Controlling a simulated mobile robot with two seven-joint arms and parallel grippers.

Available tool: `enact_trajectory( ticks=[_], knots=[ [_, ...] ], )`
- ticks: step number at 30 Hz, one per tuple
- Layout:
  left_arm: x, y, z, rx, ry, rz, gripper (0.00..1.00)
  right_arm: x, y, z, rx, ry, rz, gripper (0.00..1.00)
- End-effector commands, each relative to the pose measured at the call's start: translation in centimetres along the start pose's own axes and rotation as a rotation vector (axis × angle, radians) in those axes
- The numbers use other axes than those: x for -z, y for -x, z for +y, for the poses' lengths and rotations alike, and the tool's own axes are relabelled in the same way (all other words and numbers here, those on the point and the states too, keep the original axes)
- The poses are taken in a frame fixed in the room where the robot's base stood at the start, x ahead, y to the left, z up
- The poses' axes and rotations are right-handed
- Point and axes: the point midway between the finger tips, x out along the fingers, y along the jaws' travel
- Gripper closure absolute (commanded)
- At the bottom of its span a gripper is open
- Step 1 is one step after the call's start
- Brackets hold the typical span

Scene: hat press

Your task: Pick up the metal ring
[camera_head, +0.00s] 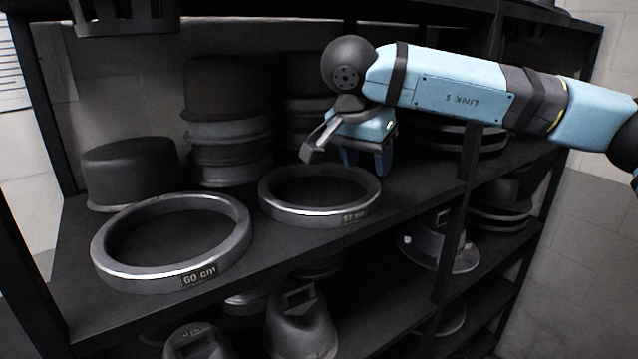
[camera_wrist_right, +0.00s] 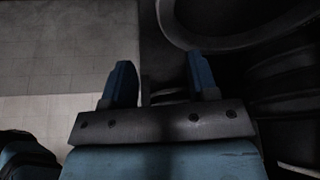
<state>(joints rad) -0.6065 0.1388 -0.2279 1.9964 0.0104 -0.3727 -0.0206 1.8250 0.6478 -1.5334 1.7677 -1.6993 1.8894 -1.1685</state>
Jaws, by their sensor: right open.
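Two metal rings lie flat on the dark shelf (camera_head: 100,318) in the head view. The nearer left ring (camera_head: 133,274) is marked "60 cm". The right ring (camera_head: 297,215) carries a label that seems to read "57" and sits a little farther back. My right gripper (camera_head: 365,172) is open and empty, fingers pointing down, above and behind the far right rim of the right ring. In the right wrist view its two blue fingers (camera_wrist_right: 160,80) are apart with nothing between them. A curved rim (camera_wrist_right: 200,42) shows beyond the right finger. My left gripper is not in view.
Dark hat forms (camera_head: 228,150) stand stacked behind the rings, with a lower one (camera_head: 130,168) at left. More forms (camera_head: 302,325) fill the shelf below. An upright post (camera_head: 467,160) stands to the right of my gripper, and another shelf board runs above.

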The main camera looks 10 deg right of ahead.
Motion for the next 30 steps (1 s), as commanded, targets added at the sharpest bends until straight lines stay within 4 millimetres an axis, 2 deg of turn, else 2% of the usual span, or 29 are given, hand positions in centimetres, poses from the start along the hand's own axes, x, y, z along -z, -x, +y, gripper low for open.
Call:
enact_trajectory(
  ticks=[3,8,13,17,21,29,30],
  knots=[
    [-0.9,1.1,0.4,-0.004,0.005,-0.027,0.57,0.0,-2.2,0.0,-0.003,0.000,-0.003,0.46],
    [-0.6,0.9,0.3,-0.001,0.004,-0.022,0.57,-0.1,-3.8,0.0,0.000,0.001,-0.004,0.46],
    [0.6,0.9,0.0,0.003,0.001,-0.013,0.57,-0.3,-5.0,-0.2,-0.002,0.001,-0.003,0.46],
    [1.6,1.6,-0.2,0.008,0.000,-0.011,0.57,-0.7,-6.9,-0.4,-0.002,0.001,-0.004,0.46],
    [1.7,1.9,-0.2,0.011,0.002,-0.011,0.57,-0.7,-8.7,-0.4,-0.002,-0.001,-0.004,0.46],
    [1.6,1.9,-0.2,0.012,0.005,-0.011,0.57,-0.8,-9.3,-0.4,0.001,-0.001,-0.003,0.46],
    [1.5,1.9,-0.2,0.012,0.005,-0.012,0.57,-0.8,-9.3,-0.4,0.001,-0.001,-0.003,0.48]
  ],
)
